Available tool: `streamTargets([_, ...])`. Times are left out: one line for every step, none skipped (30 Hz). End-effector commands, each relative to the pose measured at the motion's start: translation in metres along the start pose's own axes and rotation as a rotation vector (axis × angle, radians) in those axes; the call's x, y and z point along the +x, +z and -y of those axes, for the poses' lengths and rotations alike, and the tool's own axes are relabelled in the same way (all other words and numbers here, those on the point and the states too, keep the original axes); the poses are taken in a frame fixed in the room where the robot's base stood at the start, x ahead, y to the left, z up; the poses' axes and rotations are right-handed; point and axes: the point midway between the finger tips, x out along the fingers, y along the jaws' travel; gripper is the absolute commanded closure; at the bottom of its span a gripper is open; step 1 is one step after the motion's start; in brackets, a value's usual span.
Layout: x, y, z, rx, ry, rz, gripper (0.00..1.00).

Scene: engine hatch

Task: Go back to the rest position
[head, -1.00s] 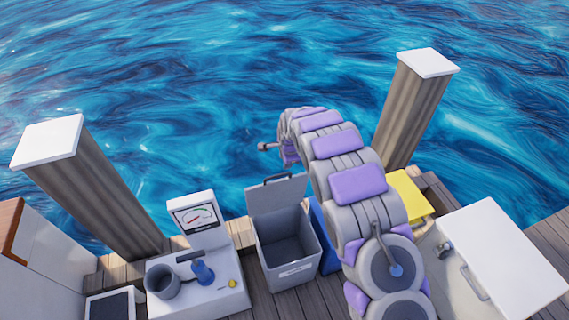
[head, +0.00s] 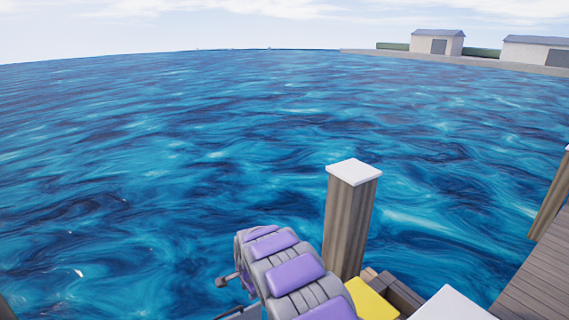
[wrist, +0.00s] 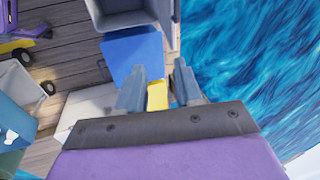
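My gripper (wrist: 160,67) shows in the wrist view with its two grey fingers apart and nothing held between them. A yellow thing (wrist: 157,97) shows beyond the gap, below the fingers and apart from them. In the head view my arm, grey with purple pads, arches up from the bottom edge and bends over away from me. The gripper's fingers are hidden in the head view.
In the wrist view, a grey bin (wrist: 122,16) and a blue bin (wrist: 133,52) stand on the wooden deck (wrist: 75,60), with water on the right. A white-capped post (head: 350,215) rises beside my arm in the head view. A yellow box (head: 370,302) sits near it.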

Motion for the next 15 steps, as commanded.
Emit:
streamTargets([-0.015,-0.011,-0.013,-0.019,0.014,-0.01,0.65])
streamTargets([-0.022,-0.016,-0.021,-0.035,0.025,-0.013,0.65])
streamTargets([-0.034,-0.023,-0.032,-0.056,0.038,-0.017,0.65])
streamTargets([-0.042,-0.027,-0.04,-0.071,0.049,-0.02,0.65])
streamTargets([-0.049,-0.031,-0.049,-0.087,0.061,-0.021,0.65])
streamTargets([-0.06,-0.036,-0.06,-0.108,0.072,-0.024,0.65])
streamTargets([-0.068,-0.039,-0.068,-0.124,0.081,-0.026,0.65])
streamTargets([-0.075,-0.042,-0.078,-0.139,0.094,-0.024,0.65])
streamTargets([-0.085,-0.044,-0.091,-0.159,0.11,-0.022,0.65])
streamTargets([-0.092,-0.046,-0.1,-0.175,0.12,-0.02,0.65])
streamTargets([-0.099,-0.047,-0.109,-0.191,0.129,-0.018,0.65])
streamTargets([-0.109,-0.049,-0.121,-0.212,0.14,-0.016,0.65])
streamTargets([-0.116,-0.05,-0.131,-0.227,0.149,-0.013,0.65])
streamTargets([-0.122,-0.05,-0.142,-0.242,0.16,-0.008,0.65])
streamTargets([-0.131,-0.05,-0.154,-0.263,0.17,-0.003,0.65])
